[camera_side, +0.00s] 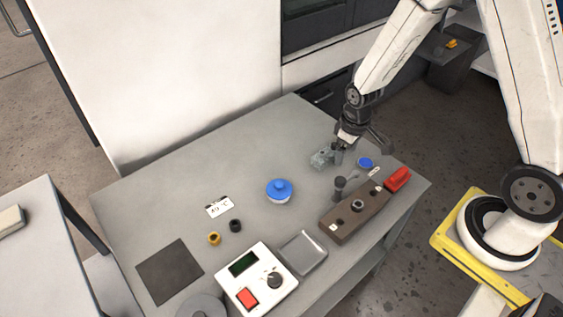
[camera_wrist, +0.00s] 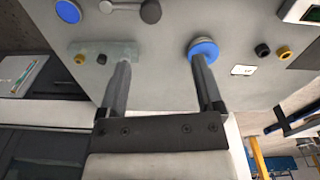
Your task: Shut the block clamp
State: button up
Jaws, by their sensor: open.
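A brown block (camera_side: 348,222) with several round fittings lies at the right of the table in the side view. A red handle-like part (camera_side: 398,179) sits at its far right end. I cannot tell for sure which part is the clamp or how it stands. My gripper (camera_side: 338,146) is over the back of the table, near a clear grey block (camera_side: 321,159) and apart from the brown block. In the wrist view my gripper (camera_wrist: 159,65) has its fingers wide apart with nothing held. The left finger overlaps the clear block (camera_wrist: 120,48) in the picture; contact cannot be told.
A blue-topped knob (camera_side: 279,189) shows behind the right finger in the wrist view (camera_wrist: 204,47). A blue disc (camera_side: 365,162) and grey post (camera_side: 339,186) stand near the brown block. A white control box (camera_side: 257,278) and grey tray (camera_side: 303,252) are in front. The table's back left is clear.

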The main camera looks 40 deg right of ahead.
send_over(341, 179)
jog(key=shift+g, duration=0.3)
notch_tip(341, 179, down, 5)
jog(key=shift+r, duration=0.15)
jog(key=shift+f, duration=3.85)
grip_shut()
